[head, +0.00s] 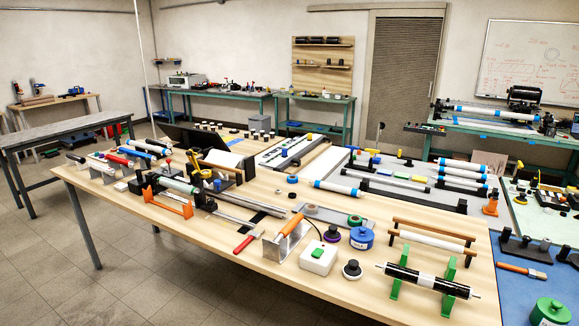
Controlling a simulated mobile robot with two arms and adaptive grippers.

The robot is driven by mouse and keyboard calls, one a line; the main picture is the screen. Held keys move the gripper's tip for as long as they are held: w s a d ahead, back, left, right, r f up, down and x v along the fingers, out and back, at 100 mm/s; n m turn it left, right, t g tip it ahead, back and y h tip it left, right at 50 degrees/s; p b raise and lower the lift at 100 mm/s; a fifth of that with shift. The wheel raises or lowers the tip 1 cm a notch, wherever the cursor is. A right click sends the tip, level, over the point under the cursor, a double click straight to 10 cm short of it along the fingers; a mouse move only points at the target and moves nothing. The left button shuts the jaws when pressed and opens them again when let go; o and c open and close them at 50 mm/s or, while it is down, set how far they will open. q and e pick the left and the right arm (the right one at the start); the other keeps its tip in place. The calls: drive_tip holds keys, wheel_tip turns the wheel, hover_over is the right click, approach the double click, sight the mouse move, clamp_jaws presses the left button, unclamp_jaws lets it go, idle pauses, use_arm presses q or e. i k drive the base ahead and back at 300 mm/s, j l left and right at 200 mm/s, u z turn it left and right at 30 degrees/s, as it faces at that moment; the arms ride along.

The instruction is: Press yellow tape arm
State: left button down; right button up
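A yellow arm (196,163) stands up at the left part of the wooden table (125,200), in the head view. It is small here, and it sits beside a black frame (226,162) and behind a roller with a pale green middle (178,185). I cannot tell whether it is raised or pressed down. Its lower end is partly hidden among dark parts and a small orange stand (168,202). Neither of my grippers shows in the head view.
The table is crowded. A red-handled brush (248,240), a white box with a green button (319,257), a blue container (361,237) and a black roller on green stands (428,281) lie towards the front and right. Bare wood shows at the front left edge.

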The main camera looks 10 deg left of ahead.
sight(190, 152)
drive_tip(key=i+j+z, duration=0.2)
drive_tip(key=j, duration=0.4)
drive_tip(key=j+z, duration=0.2)
drive_tip(key=j, duration=0.45)
drive_tip(key=j+z, duration=0.2)
drive_tip(key=j, duration=0.45)
drive_tip(key=j+z, duration=0.2)
drive_tip(key=j, duration=0.45)
drive_tip(key=j+z, duration=0.2)
drive_tip(key=j, duration=0.45)
drive_tip(key=k+j+z, duration=0.15)
drive_tip(key=j, duration=0.5)
drive_tip(key=j+z, duration=0.2)
drive_tip(key=j, duration=0.4)
drive_tip(key=k+j+z, duration=0.2)
drive_tip(key=j, duration=0.4)
drive_tip(key=k+j+z, duration=0.1)
drive_tip(key=j, duration=0.3)
drive_tip(key=k+j, duration=0.3)
drive_tip(key=k+j+z, duration=0.15)
drive_tip(key=j, duration=0.35)
drive_tip(key=k+j+z, duration=0.1)
drive_tip(key=k+j, duration=0.2)
